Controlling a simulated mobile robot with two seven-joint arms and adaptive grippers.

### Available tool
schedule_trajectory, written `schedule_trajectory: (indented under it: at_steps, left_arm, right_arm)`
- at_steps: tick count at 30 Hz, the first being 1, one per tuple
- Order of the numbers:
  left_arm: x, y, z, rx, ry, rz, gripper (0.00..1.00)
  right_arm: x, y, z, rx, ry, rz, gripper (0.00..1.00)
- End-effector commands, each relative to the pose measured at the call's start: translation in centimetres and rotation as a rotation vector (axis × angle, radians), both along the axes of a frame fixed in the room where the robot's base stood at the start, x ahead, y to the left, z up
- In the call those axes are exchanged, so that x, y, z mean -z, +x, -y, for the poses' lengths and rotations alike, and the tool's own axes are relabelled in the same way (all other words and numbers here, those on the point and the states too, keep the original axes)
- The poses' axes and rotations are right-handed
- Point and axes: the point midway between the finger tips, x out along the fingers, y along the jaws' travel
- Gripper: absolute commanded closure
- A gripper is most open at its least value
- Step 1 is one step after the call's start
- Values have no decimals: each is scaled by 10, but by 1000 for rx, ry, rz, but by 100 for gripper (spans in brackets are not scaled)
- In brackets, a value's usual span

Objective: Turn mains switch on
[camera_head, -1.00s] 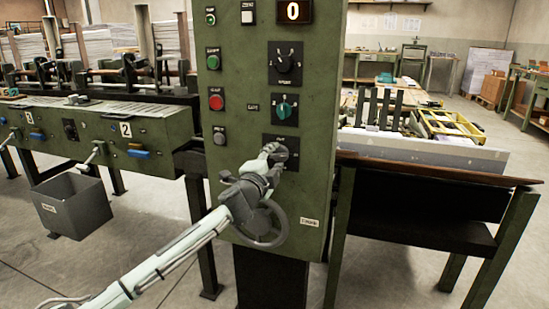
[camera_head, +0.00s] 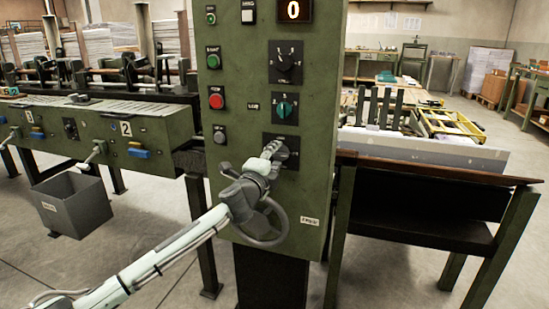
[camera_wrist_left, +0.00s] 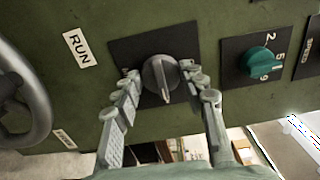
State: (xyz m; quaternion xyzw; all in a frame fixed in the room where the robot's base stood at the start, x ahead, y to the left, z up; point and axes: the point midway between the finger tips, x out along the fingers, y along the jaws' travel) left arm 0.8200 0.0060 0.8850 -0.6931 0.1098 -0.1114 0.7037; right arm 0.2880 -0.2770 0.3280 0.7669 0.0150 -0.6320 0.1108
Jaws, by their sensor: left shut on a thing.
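The mains switch is a grey rotary knob (camera_wrist_left: 160,77) on a dark square plate (camera_wrist_left: 124,50), low on the green control panel (camera_head: 235,150). In the head view its plate (camera_head: 293,143) shows behind my left gripper (camera_head: 272,150), which partly hides the knob. In the left wrist view, my left gripper (camera_wrist_left: 163,86) has one finger on each side of the knob and is shut on it. The knob's pale pointer mark is aimed downward in that view. My right gripper is not in view.
A teal knob (camera_head: 285,107) and a black knob (camera_head: 285,62) sit above the switch. A handwheel (camera_head: 270,225) is just below my gripper. Green, red and grey buttons line the panel's left side. A wooden-topped table (camera_head: 430,170) stands at right.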

Motion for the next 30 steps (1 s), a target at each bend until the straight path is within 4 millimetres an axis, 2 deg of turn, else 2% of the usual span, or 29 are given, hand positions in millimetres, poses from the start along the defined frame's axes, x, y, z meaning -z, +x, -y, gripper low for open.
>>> schedule_trajectory:
  at_steps: [1,6,17,20,30]
  left_arm:
    - [0,0,-1,-1,3,1,56]
    - [0,0,0,-1,2,1,38]
    - [0,-5,-2,1,0,1,38]
    - [1,-17,-6,0,1,0,38]
    - [1,-85,-28,1,0,0,38]
  right_arm:
    - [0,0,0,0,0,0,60]
    - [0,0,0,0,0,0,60]
    - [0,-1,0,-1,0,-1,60]
    - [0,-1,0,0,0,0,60]
    - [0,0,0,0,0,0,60]
